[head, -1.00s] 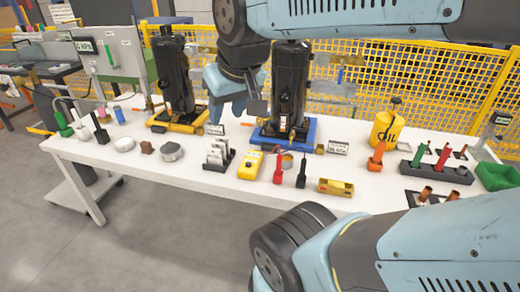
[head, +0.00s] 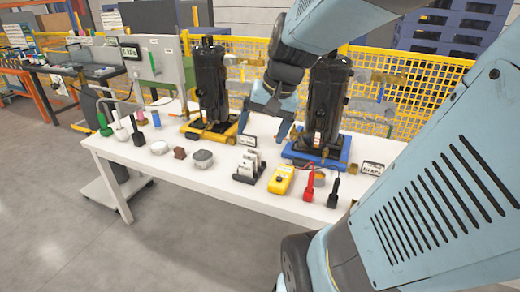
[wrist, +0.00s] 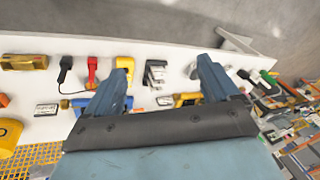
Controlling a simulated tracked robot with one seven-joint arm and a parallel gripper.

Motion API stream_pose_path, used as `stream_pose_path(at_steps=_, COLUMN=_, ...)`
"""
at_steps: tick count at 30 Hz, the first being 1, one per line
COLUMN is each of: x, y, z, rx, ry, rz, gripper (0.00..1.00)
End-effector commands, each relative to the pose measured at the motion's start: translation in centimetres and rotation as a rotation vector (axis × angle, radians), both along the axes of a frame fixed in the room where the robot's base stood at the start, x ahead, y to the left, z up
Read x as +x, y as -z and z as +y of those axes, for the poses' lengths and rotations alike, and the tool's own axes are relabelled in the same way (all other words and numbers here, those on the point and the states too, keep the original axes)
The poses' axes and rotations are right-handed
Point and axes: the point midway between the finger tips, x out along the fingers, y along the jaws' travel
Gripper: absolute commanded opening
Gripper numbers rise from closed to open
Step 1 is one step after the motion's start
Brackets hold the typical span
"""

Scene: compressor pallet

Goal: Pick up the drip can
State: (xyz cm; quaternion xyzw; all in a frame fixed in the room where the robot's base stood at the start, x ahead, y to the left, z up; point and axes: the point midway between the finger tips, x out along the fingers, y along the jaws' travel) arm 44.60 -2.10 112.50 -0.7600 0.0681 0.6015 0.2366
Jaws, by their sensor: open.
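My gripper (head: 266,122) is open and empty above the table, between the two black compressors and to the left of the tin. In the wrist view my gripper (wrist: 165,62) has its two blue fingers spread wide, with nothing between them.
Black compressors on yellow (head: 210,132) and blue bases (head: 310,155) flank my gripper. A yellow mesh fence (head: 430,105) runs behind.

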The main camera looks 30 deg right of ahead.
Motion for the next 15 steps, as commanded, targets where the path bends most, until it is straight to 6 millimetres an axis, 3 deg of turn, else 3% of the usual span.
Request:
stream_pose_path(at_steps=8, x=4.2, y=4.2, z=-3.5, rx=0.282, ry=0.325, rz=0.149, gripper=0.88)
stream_pose_path(at_steps=15, x=7.3, y=7.8, z=-7.9, rx=0.54, ry=0.621, rz=0.233, gripper=0.88)
